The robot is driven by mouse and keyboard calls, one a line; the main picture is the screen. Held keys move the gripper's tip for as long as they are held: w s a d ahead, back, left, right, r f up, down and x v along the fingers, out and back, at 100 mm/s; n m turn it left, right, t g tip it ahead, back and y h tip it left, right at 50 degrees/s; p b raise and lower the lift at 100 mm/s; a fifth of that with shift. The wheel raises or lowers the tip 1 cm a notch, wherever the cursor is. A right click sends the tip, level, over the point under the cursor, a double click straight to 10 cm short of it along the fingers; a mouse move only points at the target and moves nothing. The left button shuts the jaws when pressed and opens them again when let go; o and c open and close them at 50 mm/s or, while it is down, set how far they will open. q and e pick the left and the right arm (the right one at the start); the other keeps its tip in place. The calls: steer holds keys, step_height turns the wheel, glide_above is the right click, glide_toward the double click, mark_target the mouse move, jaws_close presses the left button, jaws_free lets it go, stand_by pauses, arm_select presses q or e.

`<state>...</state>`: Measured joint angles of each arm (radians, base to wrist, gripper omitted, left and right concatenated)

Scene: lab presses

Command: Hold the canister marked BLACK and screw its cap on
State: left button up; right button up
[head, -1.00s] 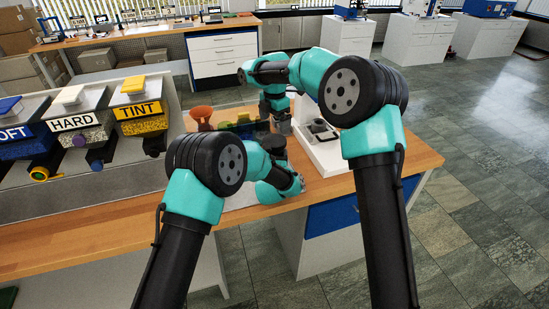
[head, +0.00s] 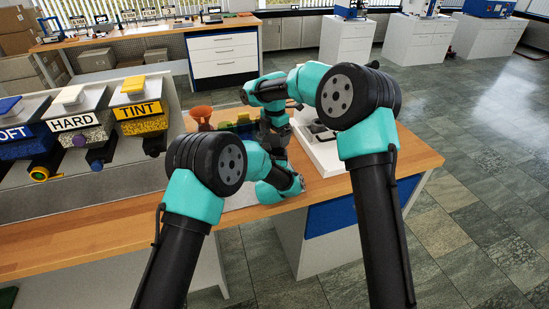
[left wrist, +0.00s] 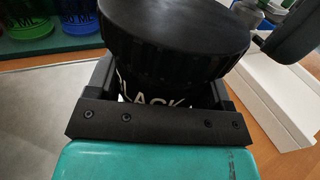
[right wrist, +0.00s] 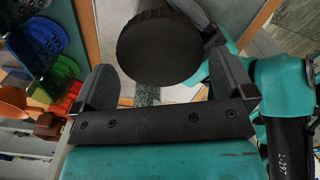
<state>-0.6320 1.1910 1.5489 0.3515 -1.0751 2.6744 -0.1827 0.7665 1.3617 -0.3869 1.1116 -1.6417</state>
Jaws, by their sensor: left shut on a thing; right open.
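The black canister (left wrist: 150,92) stands in my left gripper (left wrist: 168,100), with white lettering ending in LACK showing in the left wrist view. A wide black cap (left wrist: 175,35) sits over its top; whether it is threaded cannot be told. The cap also shows from above in the right wrist view (right wrist: 158,47). My right gripper (right wrist: 162,85) is open, its fingers apart, with the cap just beyond the fingertips and between their lines. In the head view my right gripper (head: 270,135) is above the canister, and my left gripper is mostly hidden by its arm.
A white stand (head: 318,153) is close right of the grippers. An orange funnel (head: 201,114) and coloured cups (head: 235,124) stand behind left. Hoppers marked HARD (head: 72,125) and TINT (head: 140,110) fill the left. The bench front edge (head: 120,237) is clear.

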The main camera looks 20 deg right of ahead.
steer(key=shift+f, duration=1)
